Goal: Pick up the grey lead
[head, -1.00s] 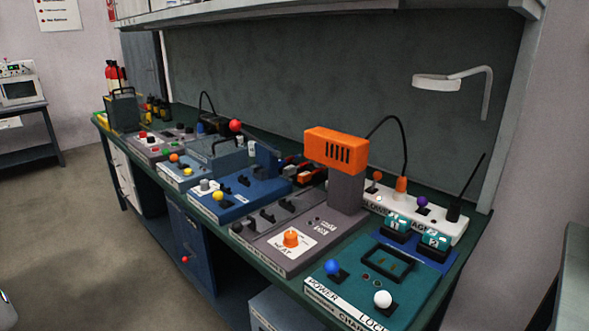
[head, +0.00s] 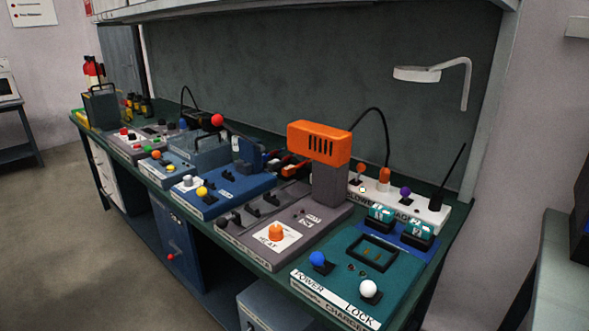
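I cannot make out for sure which thing is the grey lead. At the bench's right rear, a dark lead (head: 380,120) arches up from an orange plug (head: 384,176) on a white power strip (head: 420,212). At the strip's right end stands a black plug (head: 437,199) with a thin dark lead (head: 453,168) rising from it. Another dark lead (head: 184,91) curves up behind the boxes farther left. My gripper is not in view.
The long green bench is crowded with control boxes. An orange-topped heater (head: 320,143) stands tall in front of the strip. A teal charger box (head: 345,285) is at the near right end. Another table (head: 550,265) stands at right. The floor (head: 90,240) at left is clear.

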